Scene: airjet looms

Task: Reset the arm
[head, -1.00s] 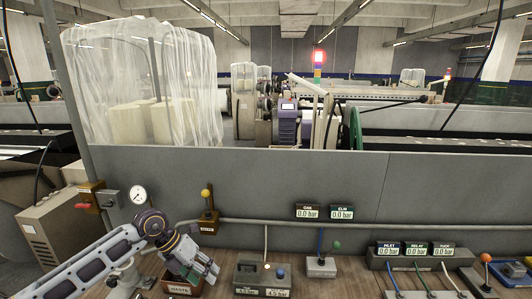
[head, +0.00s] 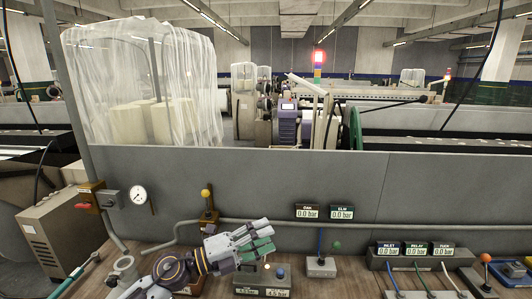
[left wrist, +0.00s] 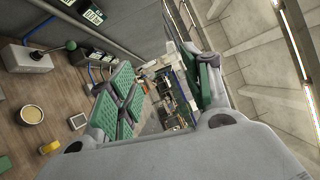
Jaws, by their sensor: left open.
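My left arm comes in from the bottom left of the head view. Its left gripper (head: 264,238) is open and empty, pointing right in front of the grey panel. It hangs above a grey box (head: 262,291) with a blue knob. In the left wrist view the green-padded fingers (left wrist: 165,92) stand apart with nothing between them. The left forearm and gripper hide part of the box marked waste and the bench near it. My right gripper is in neither view.
A yellow-knobbed lever (head: 206,194) stands close behind the left wrist. A pressure gauge (head: 138,195) is on the panel. A green-knobbed box (head: 321,266) stands to the right, with the inlet, relay and tuck displays (head: 415,249) beyond. A pipe (head: 350,228) runs along the panel.

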